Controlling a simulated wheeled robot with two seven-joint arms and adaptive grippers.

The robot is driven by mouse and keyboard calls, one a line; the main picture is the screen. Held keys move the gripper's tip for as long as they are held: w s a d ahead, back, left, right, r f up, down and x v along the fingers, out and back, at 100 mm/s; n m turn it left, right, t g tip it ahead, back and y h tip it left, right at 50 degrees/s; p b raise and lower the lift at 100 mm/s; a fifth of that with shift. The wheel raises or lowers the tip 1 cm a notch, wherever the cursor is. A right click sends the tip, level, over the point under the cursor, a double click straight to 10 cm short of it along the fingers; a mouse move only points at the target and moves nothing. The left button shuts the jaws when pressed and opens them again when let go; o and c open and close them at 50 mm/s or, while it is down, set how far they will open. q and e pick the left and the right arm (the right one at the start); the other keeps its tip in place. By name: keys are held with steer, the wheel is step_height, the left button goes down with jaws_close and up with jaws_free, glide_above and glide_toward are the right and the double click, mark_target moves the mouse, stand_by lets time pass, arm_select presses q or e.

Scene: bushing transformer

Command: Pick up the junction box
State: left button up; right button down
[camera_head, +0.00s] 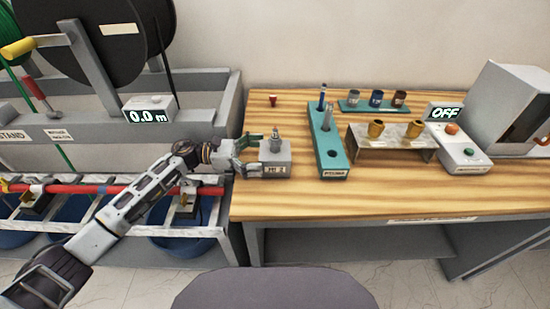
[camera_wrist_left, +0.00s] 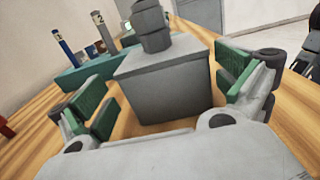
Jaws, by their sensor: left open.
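The junction box (camera_head: 276,160) is a grey box with a metal fitting on top and a small label on its front. It stands on the wooden table near the left edge. My left gripper (camera_head: 250,155) comes in from the left and is open, with its green-padded fingers at the box's left side. In the left wrist view the box (camera_wrist_left: 165,85) stands just ahead, between the two open fingers (camera_wrist_left: 165,105). I cannot tell whether either finger touches it.
A teal holder (camera_head: 328,150) with pens stands right of the box, and a teal rack (camera_head: 360,106) of small cups behind. A small bench (camera_head: 392,140) with gold cups, a switch box (camera_head: 460,150) and a grey cabinet (camera_head: 505,100) stand farther right. A cable stand (camera_head: 215,115) borders the table's left.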

mark_target(275, 128)
arm_select(q)
steer(key=d, duration=0.2)
steer(key=d+p, duration=0.1)
steer(key=shift+s+d+r, duration=0.15)
steer(key=shift+s+d, duration=0.05)
steer(key=shift+d, duration=0.55)
steer(key=shift+c, duration=0.9)
steer(key=c, duration=0.9)
steer(key=shift+c, duration=0.3)
steer(key=shift+r, duration=0.55)
step_height(275, 128, up, 8)
steer(key=shift+f, duration=0.2)
steer(key=shift+r, duration=0.65)
arm_select(e)
steer(key=shift+s+d+f, duration=0.1)
steer(key=shift+s+d, duration=0.1)
steer(key=shift+s, duration=0.7)
